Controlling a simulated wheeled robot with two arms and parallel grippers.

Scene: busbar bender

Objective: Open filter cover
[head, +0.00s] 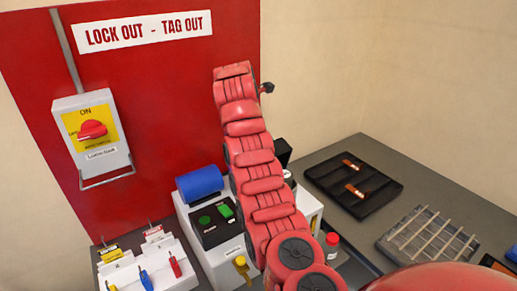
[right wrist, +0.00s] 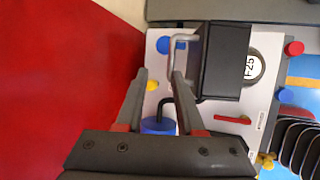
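The black box with a grey loop handle, which looks like the filter cover (right wrist: 225,62), is on the white machine (right wrist: 205,118) in the right wrist view. Its loop handle (right wrist: 176,48) stands out on the left side of the box. My right gripper (right wrist: 160,74) is open, with a gap between its fingers. Its right fingertip overlaps the lower end of the handle; I cannot tell whether they touch. In the head view a black part of the machine (head: 283,150) shows behind my red arm, which hides my right gripper. My left gripper is not in view.
The red lockout board (head: 170,85) stands close on the left, with its switch box (head: 92,135). A blue cylinder (head: 200,183) and button panel (head: 216,220) are beside my arm. A black tray (head: 330,178) and a wire rack (head: 425,238) occupy the grey table (head: 410,165).

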